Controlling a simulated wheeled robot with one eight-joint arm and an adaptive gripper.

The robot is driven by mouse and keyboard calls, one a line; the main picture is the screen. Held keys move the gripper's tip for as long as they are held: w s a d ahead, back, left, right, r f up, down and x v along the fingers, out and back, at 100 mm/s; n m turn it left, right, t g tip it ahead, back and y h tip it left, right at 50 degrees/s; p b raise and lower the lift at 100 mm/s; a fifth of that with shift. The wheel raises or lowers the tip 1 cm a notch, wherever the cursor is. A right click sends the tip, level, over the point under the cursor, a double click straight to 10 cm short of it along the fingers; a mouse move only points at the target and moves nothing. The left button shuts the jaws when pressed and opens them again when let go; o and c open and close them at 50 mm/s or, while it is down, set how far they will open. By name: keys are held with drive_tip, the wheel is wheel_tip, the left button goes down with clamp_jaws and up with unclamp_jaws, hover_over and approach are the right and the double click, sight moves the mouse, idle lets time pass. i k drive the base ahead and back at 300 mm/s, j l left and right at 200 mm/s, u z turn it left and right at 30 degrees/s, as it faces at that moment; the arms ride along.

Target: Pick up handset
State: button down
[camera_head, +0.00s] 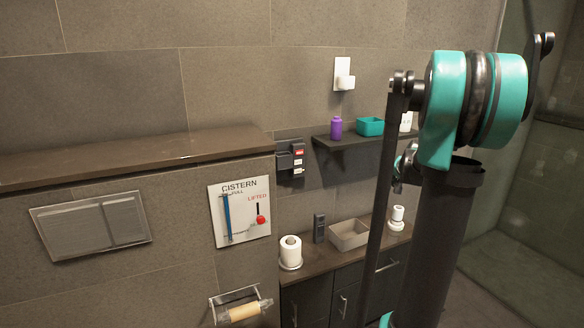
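A small dark upright block (319,228) stands on the vanity counter, between a toilet roll and a grey tray. It may be the handset, but it is too small to tell. A black wall unit (291,162) with red and white labels hangs left of the shelf; I cannot tell whether a handset sits in it. My arm, with teal joints, stands in the right half of the head view. My gripper is not recognisable in this view. Part of the counter and shelf is hidden behind the arm.
On the counter (336,259) are a toilet roll (291,251), a grey open tray (350,234) and a white container (396,218). The wall shelf (347,141) holds a purple bottle (335,127) and a teal box (370,126). A paper holder (243,307) juts out below the cistern panel (241,211).

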sight(319, 218)
drive_tip(key=k+l+z, duration=0.15)
drive_tip(key=z, duration=0.3)
drive_tip(key=k+l+z, duration=0.1)
drive_tip(key=l+z, duration=0.35)
drive_tip(key=j, duration=0.1)
